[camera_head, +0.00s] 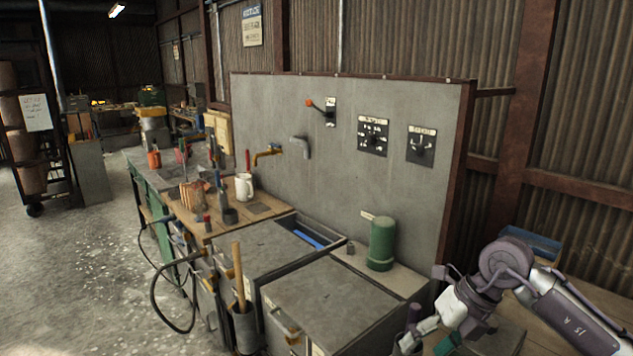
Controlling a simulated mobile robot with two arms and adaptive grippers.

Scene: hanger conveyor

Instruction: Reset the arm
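My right arm comes in from the lower right, bent at a purple-grey joint. Its gripper (428,330) is low in the picture, in front of the right end of the grey bench units. The fingers are small and overlap dark and green parts behind them, so I cannot tell whether they are open or shut. I see no object clearly held. My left arm and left gripper are not in view.
A green canister (381,244) stands near my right gripper. The left floor is mostly clear.

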